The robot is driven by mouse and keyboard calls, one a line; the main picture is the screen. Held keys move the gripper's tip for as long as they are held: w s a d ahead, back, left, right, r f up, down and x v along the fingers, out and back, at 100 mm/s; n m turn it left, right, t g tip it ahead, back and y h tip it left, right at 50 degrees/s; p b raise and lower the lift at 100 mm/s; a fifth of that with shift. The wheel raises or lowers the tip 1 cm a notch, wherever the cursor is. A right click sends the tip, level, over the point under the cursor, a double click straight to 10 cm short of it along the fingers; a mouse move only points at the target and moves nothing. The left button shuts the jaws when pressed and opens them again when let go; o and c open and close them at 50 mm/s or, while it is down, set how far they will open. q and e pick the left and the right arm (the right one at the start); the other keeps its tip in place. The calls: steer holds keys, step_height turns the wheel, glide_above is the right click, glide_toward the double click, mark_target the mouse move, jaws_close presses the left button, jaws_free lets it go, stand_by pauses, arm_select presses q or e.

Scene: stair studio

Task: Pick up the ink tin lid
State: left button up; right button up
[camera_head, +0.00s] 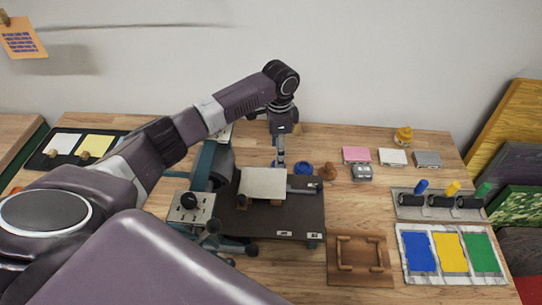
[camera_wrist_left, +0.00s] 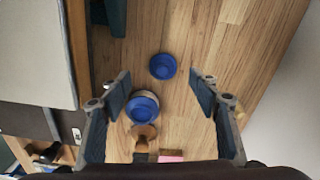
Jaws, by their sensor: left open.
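The ink tin lid, a small round blue dish shape (camera_wrist_left: 163,66), lies on the wooden table in the left wrist view, ahead of my left gripper (camera_wrist_left: 161,86) and roughly centred between its fingers. My left gripper is open and empty. In the head view this gripper (camera_head: 281,158) points down at the back of the table and mostly hides the lid. The blue ink tin (camera_head: 303,168) stands just to its right; in the left wrist view the tin (camera_wrist_left: 142,106) appears close beside the left-hand finger. My right gripper is out of view.
A brown wooden knob-like object (camera_head: 327,172) stands right of the tin. The press, with a pale plate (camera_head: 262,184) on its dark bed, stands in front of the lid. Pink, white and grey blocks (camera_head: 357,155) lie further right. Bare table surrounds the lid's far side.

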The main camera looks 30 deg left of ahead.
arm_select(q)
steer(key=shift+d+f, duration=0.2)
steer(key=shift+f, duration=0.15)
steer(key=shift+w+a+f+p, duration=0.1)
steer(key=shift+a+f+p, duration=0.05)
steer(key=shift+f+p, duration=0.4)
steer(key=shift+w+a+f+p, duration=0.1)
steer(key=shift+f+p, duration=0.2)
steer(key=shift+f, duration=0.35)
steer(key=shift+a+f, duration=0.2)
steer(key=shift+f, duration=1.05)
steer(key=shift+d, duration=0.1)
steer(key=shift+c, duration=0.5)
steer(key=c, duration=0.9)
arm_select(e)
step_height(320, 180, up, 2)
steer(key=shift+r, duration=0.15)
